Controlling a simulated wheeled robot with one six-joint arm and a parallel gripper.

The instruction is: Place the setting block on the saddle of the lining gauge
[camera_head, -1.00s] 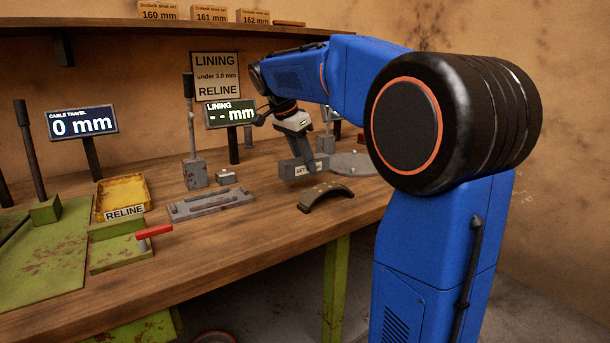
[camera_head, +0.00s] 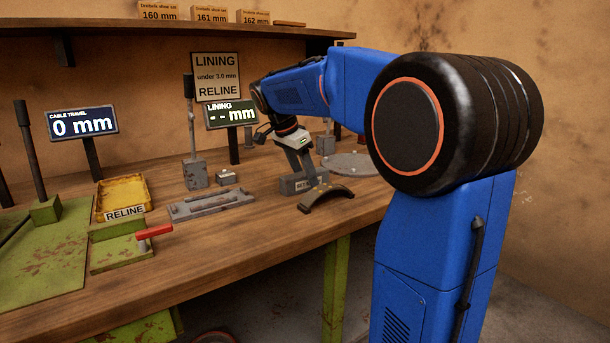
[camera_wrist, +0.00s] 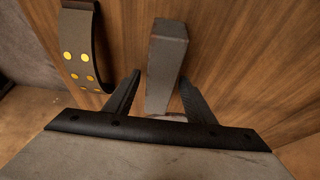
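The setting block (camera_head: 294,186) is a grey bar with a partly covered label. It appears low at the bench top, just behind the curved shoe. In the wrist view the block (camera_wrist: 166,68) lies between the two fingers of my gripper (camera_wrist: 160,76). Wood shows between the left finger and the block; the right finger is close to its side. My gripper (camera_head: 312,178) looks open around the block, pointing down. A grey post with a block base (camera_head: 196,177) stands left under the LINING display, which reads "- - mm". I cannot tell which part is the saddle.
The curved shoe (camera_head: 326,198) with brass rivets is close in front of the block. A grey plate fixture (camera_head: 211,205) and a small grey block (camera_head: 226,177) lie left. A round grey plate (camera_head: 352,164) is behind right. A yellow RELINE tray (camera_head: 123,195) stands further left.

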